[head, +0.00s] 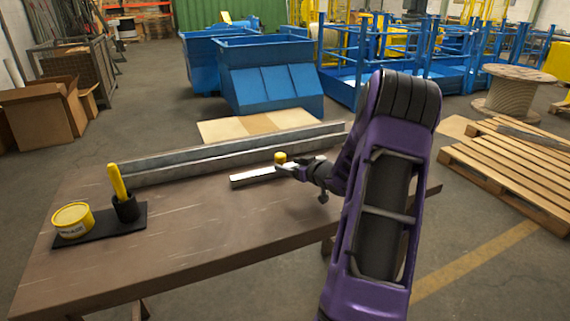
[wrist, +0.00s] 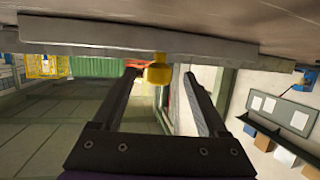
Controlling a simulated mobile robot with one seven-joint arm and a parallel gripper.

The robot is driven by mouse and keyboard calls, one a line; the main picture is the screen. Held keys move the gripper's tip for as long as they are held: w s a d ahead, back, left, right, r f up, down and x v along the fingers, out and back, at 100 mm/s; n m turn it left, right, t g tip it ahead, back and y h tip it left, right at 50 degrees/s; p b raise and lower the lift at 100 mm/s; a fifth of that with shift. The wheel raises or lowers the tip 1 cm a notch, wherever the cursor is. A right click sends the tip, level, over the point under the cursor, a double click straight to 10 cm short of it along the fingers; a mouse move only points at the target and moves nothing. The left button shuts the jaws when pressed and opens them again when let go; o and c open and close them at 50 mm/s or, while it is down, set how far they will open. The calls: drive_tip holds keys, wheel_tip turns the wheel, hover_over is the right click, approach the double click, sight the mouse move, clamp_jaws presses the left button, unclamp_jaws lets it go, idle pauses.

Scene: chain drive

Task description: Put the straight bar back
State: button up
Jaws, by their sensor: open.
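The straight bar (head: 262,175) is a short silver bar lying on the brown table (head: 200,232), in front of a long metal rail (head: 225,154). A yellow knob (head: 280,157) stands up at the bar. In the wrist view, which looks upside down, the bar (wrist: 140,38) runs across the top and the knob (wrist: 158,72) hangs from it. My gripper (head: 288,168) is at the bar's right part. Its two fingers (wrist: 158,72) are open, with the knob showing between their tips. I cannot tell whether either finger touches it. My gripper hides part of the bar.
A black mat (head: 95,236) at the table's left holds a yellow tin (head: 73,220) and a black cup (head: 126,207) with a yellow-handled tool (head: 117,181). The table's front middle is clear. Wooden pallets (head: 520,165) lie to the right, blue bins (head: 265,80) behind.

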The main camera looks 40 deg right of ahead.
drive_tip(key=v, duration=0.8)
drive_tip(key=shift+s+r+p, duration=0.15)
drive_tip(key=shift+s+p, duration=0.15)
drive_tip(key=shift+s, duration=0.05)
drive_tip(key=shift+w, duration=0.1)
